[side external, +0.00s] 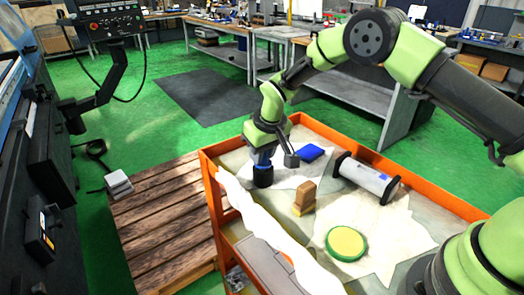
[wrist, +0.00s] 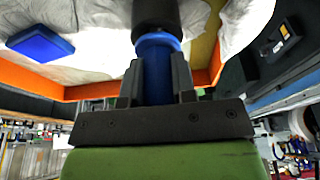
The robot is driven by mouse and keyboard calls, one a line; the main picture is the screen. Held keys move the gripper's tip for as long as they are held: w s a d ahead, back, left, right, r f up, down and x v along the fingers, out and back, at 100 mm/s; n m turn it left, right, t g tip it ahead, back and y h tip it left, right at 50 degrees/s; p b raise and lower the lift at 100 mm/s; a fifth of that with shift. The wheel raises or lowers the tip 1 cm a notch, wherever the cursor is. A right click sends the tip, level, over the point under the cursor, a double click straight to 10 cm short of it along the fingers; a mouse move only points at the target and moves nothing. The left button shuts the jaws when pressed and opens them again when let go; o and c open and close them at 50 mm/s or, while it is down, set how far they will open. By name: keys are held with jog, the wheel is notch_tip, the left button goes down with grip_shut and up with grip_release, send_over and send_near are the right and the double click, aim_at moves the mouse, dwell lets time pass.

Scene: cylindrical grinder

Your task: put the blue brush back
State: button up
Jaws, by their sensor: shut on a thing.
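The blue brush (side external: 263,177) has a blue body and a dark round end. My gripper (side external: 264,157) is shut on its blue part, with the dark end pointing down. The brush is over the left part of the orange cart, near its left rim and a white cloth. I cannot tell whether its dark end touches the surface. In the wrist view the brush (wrist: 157,52) stands between the two dark fingers of my gripper (wrist: 157,80). The fingers hide part of its blue body.
On the orange cart (side external: 222,205), a flat blue block (side external: 309,153) lies right of my gripper. A grey cylinder with black ends (side external: 365,177), a brown-and-yellow block (side external: 304,198) and a green-rimmed yellow disc (side external: 346,242) are nearby. A wooden pallet (side external: 165,225) lies left.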

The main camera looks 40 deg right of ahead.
jog(key=shift+f, duration=0.3)
jog(key=shift+f, duration=0.1)
jog(key=o, duration=0.9)
jog(key=shift+o, duration=0.2)
jog(key=v, duration=1.3)
